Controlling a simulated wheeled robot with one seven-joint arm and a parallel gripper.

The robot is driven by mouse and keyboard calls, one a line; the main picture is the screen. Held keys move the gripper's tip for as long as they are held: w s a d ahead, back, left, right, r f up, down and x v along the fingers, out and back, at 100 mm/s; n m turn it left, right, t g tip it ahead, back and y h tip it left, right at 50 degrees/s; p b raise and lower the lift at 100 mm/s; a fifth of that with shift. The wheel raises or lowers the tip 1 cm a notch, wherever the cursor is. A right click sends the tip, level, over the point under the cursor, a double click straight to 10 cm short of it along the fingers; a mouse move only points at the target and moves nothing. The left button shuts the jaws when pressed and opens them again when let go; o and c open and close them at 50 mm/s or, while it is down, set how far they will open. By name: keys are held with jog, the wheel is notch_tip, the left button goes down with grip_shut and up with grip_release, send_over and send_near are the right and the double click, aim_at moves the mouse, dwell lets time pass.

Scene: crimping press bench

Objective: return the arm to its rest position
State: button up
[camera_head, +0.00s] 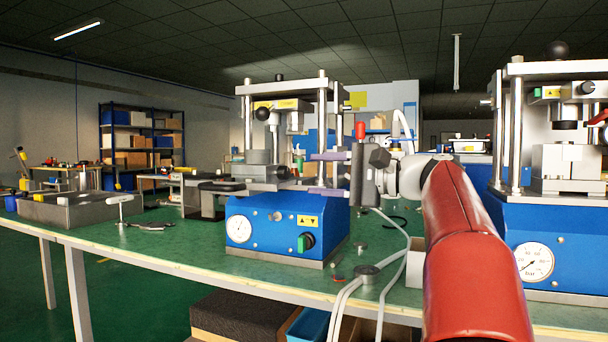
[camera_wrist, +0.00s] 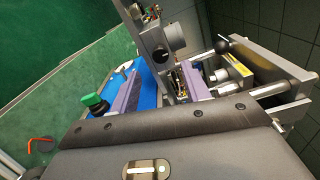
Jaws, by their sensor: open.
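My gripper (camera_head: 314,173) is at the right side of the middle press (camera_head: 283,226), level with the space above its blue base. Its two purple fingers point left toward the press and stand apart, with nothing seen held between them. In the wrist view my gripper (camera_wrist: 160,82) shows both purple fingers spread, with the blue base and grey parts of the press (camera_wrist: 148,82) beyond them. My red arm reaches in from the lower right of the head view. Whether the fingertips touch the press I cannot tell.
A second blue press (camera_head: 550,235) stands at the right, close to my arm. A grey tray (camera_head: 75,212) and a black-handled tool (camera_head: 150,226) lie on the green bench (camera_head: 180,255) at left. Small round parts (camera_head: 367,272) lie near the front edge. Cables hang beside my wrist.

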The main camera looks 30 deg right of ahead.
jog(key=shift+v, duration=0.9)
jog(key=s+a+f+n+g+h, duration=0.25)
jog(key=a+f+g+h, duration=0.3)
jog(key=a+f, duration=1.35)
jog(key=s+a+f+n+g+h, duration=0.25)
jog(key=s+f+n+h, duration=0.55)
jog(key=s+f, duration=1.05)
notch_tip(320, 180, up, 8)
jog(key=w+n+y+p, duration=0.1)
jog(key=n+y+p, duration=0.1)
jog(key=p, duration=0.8)
jog(key=shift+w+d+f+g, duration=0.15)
jog(key=shift+d+f+g, duration=0.05)
jog(key=shift+d+g, duration=0.1)
